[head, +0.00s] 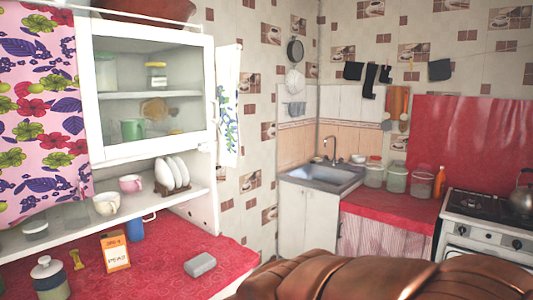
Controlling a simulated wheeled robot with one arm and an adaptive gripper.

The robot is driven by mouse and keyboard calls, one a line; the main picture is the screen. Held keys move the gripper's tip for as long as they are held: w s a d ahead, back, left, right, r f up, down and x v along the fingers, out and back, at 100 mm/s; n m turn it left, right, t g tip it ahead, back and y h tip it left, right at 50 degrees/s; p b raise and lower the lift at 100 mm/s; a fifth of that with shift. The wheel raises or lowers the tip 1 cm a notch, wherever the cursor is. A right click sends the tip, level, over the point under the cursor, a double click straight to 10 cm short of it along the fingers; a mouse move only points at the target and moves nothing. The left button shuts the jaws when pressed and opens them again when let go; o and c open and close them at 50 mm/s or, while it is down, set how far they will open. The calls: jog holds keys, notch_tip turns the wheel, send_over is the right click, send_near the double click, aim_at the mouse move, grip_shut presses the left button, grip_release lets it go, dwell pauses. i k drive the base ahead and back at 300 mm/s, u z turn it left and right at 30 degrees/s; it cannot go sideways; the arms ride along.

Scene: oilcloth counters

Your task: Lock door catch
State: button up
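A white wall cabinet (151,28) with a glazed door stands at the left. The glass door (205,85) appears closed, with jars, a green mug and other items showing behind the pane. A small pale fitting shows at the door's right edge; it is too small to tell whether it is the catch or how it is set. My gripper is not in this view.
A red counter (222,253) below the cabinet bears a grey block (200,265), an orange-and-white box (115,252) and a lidded jar (49,278). Cups and plates stand on the open shelf. A brown, glossy, ridged shape (385,278) fills the bottom right foreground.

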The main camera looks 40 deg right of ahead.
aim_at(212, 148)
jog(key=z, duration=0.25)
jog(key=k, duration=0.55)
jog(key=u, duration=0.45)
jog(key=i, duration=1.7)
jog(key=z, duration=0.85)
